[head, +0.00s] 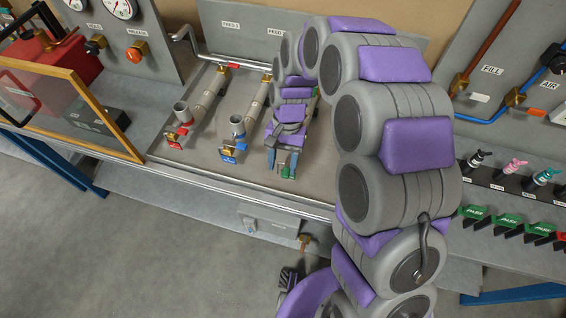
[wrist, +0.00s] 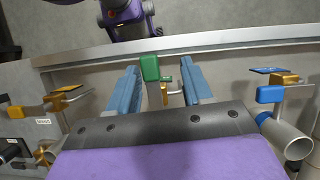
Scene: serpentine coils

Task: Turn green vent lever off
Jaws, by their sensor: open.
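The green vent lever (wrist: 150,68) shows in the wrist view as a green block near the bench's front edge, with a brass fitting (wrist: 165,95) just behind it. My gripper (wrist: 162,72) is open, with one blue finger on each side of the lever. The left finger is close to the green block; I cannot tell whether it touches. In the head view my gripper (head: 284,163) points down at the bench front, and the green lever (head: 287,172) shows at its fingertips. My arm hides most of the valve's pipe there.
A blue-handled valve (head: 228,154) and a red-handled valve (head: 174,140) stand left of my gripper on the metal bench top (head: 210,165). A wood-framed clear panel (head: 75,85) is further left. Bottles (head: 510,167) and green PASS tags (head: 508,220) line the right side.

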